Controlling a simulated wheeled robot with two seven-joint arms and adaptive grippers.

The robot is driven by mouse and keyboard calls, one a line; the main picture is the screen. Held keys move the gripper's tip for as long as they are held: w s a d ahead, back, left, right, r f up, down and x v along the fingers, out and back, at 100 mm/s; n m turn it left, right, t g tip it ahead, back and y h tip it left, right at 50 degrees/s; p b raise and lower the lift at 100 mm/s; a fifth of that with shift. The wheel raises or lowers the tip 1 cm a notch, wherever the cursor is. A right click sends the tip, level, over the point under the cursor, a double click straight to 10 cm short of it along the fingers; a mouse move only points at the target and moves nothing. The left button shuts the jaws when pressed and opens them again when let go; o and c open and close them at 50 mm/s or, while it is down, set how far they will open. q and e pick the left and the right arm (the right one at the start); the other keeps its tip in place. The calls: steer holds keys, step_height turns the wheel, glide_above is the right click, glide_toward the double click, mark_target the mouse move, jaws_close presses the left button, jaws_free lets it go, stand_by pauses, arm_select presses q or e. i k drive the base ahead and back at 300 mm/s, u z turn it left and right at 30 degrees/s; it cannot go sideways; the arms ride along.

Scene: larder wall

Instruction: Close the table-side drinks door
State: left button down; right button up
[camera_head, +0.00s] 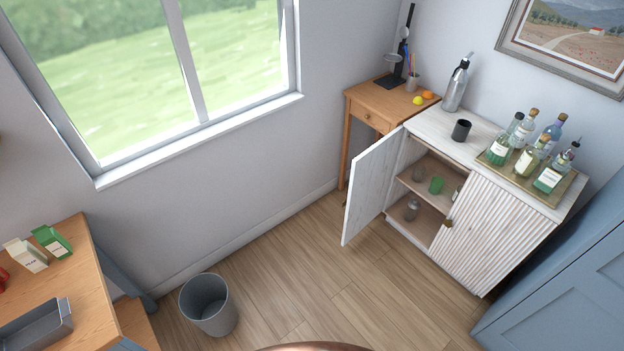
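The white drinks cabinet (481,156) stands against the wall at the right. Its left door (371,187), on the side of the small wooden table (384,100), stands wide open and swings out toward the room. Inside, shelves hold a green glass (436,185) and a few clear glass items. The ribbed right door (485,235) is shut, with a small brass knob (447,223) near its left edge. Neither of my grippers shows in the head view.
Several bottles stand on a tray (566,190) on the cabinet top, with a black cup (461,130) and a silver bottle (457,83). A grey bin (208,304) stands on the floor. Floor before the cabinet is clear. A blue cupboard (570,285) borders the right.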

mark_target(372, 172)
steer(key=u, duration=0.2)
steer(key=i, duration=0.7)
steer(key=z, duration=0.65)
steer(key=i, duration=0.7)
steer(key=z, duration=0.75)
